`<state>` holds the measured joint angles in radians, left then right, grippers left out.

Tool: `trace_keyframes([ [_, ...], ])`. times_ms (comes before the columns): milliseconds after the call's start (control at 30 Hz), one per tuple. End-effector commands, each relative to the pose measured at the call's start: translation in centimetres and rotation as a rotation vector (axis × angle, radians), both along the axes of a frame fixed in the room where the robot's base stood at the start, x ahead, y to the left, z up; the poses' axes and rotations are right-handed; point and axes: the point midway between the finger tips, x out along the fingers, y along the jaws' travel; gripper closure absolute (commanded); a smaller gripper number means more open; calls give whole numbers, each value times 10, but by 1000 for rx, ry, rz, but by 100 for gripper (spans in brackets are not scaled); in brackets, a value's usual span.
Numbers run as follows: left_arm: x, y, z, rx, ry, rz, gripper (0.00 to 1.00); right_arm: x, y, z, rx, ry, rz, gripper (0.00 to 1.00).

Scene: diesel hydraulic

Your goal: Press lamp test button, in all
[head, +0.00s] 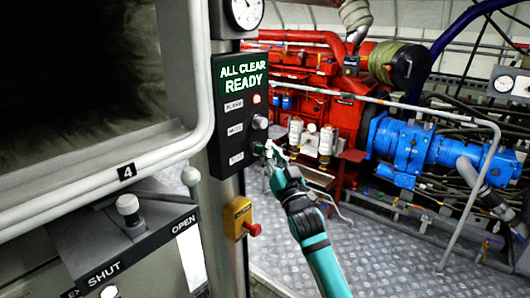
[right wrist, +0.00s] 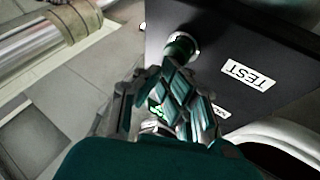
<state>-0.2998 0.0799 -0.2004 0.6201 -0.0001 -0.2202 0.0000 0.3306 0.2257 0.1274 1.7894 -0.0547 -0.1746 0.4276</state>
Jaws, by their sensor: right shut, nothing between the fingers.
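A black control panel (head: 229,140) stands upright on a post, with a lit green display (head: 243,77) reading "ALL CLEAR READY". Its lowest label (head: 236,157) is too small to read in the head view. The right wrist view shows a white "TEST" label (right wrist: 248,75) beside a round green-centred button with a metal rim (right wrist: 181,47). My right gripper (head: 268,152) is shut and empty at the panel's lower right. In the right wrist view its fingertips (right wrist: 176,72) are close to this button; contact cannot be told. My left gripper is not in view.
Higher on the panel are a red lit lamp (head: 256,99) and a silver knob (head: 260,122). A yellow box with a red button (head: 252,229) sits below. A grey rail (head: 470,235) and red engine (head: 305,75) stand at right; the plate floor (head: 390,250) is open.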

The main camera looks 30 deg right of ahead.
Motion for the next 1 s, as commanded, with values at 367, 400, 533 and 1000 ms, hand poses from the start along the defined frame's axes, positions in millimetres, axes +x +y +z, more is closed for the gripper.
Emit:
trace_keyframes([
  [367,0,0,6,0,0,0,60,-14,-6,-1,0,2,-1,100],
  [400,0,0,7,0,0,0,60,-16,-7,-1,0,2,-1,100],
  [533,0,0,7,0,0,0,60,-17,-7,-1,0,1,0,100],
  [1000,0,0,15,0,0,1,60,-38,-16,0,-1,2,0,100],
])
